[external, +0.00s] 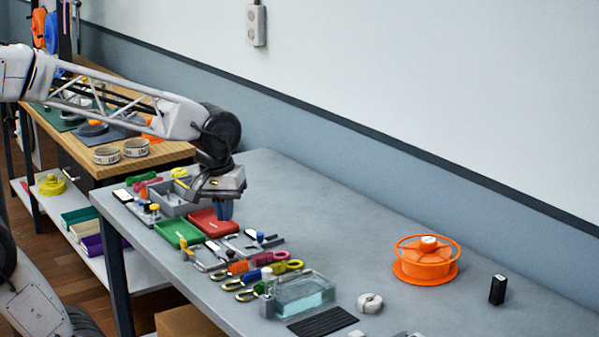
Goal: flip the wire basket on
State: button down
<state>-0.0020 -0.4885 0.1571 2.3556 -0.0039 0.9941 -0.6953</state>
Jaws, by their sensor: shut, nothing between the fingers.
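An orange round openwork piece (425,262), which looks like the wire basket, stands on the right part of the grey table. It has a wide flat base, a ring at the top and a small white knob in its middle. I cannot tell from this view whether it is on or off. My gripper (225,210) points down over the left part of the table, near a red tray (212,225), well to the left of the orange piece. Its fingers are together and empty; they are small in this view.
A green tray (178,233), colourful carabiners (265,262), a clear tank (303,294) and a black slatted mat (323,322) crowd the table's near side. A white ring (369,303) and a black block (497,290) flank the orange piece. The table's back middle is clear.

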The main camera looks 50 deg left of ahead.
aim_at(268, 269)
jog(key=w+f+n+g, duration=0.1)
jog(key=w+n, duration=0.9)
jog(key=w, duration=0.1)
jog(key=shift+a+g, duration=0.3)
jog(key=shift+a, duration=0.1)
jog(key=shift+f, duration=0.25)
notch_tip(268, 269, down, 14)
jog(key=shift+r, duration=0.1)
dwell(0.5)
jog(key=shift+s+f, duration=0.1)
jog(key=shift+f, duration=2.15)
jog(key=shift+r, duration=0.1)
notch_tip(268, 269, up, 14)
jog(key=shift+r, duration=0.15)
